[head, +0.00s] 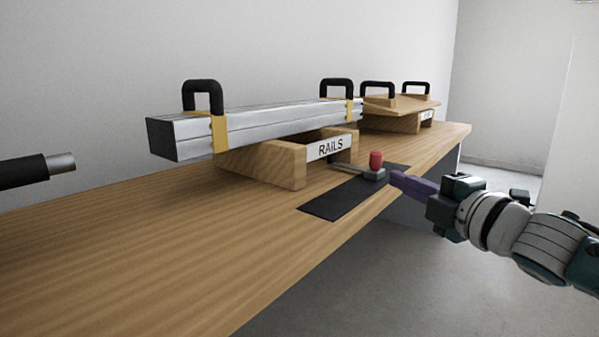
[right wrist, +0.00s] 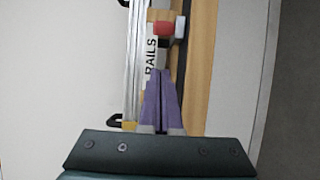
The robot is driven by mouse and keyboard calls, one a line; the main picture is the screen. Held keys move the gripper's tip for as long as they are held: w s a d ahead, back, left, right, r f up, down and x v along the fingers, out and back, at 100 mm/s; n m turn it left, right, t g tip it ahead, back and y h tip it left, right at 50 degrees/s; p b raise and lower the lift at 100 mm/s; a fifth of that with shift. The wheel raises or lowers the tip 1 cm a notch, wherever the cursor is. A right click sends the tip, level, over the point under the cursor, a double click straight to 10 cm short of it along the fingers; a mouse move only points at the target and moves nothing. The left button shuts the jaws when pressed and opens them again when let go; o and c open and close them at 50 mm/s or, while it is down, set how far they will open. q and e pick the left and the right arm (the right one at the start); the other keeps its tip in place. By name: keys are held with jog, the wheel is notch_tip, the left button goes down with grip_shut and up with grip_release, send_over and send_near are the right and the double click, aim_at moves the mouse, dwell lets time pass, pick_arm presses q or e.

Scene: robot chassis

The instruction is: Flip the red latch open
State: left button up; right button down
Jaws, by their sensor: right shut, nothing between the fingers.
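The red latch (head: 376,160) is a small red upright cylinder on a grey metal bar (head: 362,173), which lies over a black mat (head: 343,197) on the table. It also shows in the right wrist view (right wrist: 164,27), beyond the fingertips. My right gripper (head: 395,177) has purple fingers and comes in from the right at the latch's height. The fingertips are just right of the bar's end; I cannot tell whether they touch it. In the right wrist view the two fingers (right wrist: 160,75) are together with nothing between them. My left gripper is not in view.
A wooden stand (head: 295,166) labelled RAILS carries long silver rails (head: 270,119) with black handles and yellow bands. Another wooden stand (head: 392,124) with a board and handles is farther back. The wooden table (head: 150,240) is clear at front left. A dark rod (head: 35,170) enters from the left.

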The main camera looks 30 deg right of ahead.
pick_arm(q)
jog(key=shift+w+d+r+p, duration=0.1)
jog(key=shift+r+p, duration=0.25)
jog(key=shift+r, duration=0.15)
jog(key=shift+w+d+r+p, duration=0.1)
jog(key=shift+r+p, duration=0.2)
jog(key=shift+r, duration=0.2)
pick_arm(e)
jog(key=s, duration=0.4)
jog(key=shift+s, duration=0.1)
jog(key=shift+a, duration=0.15)
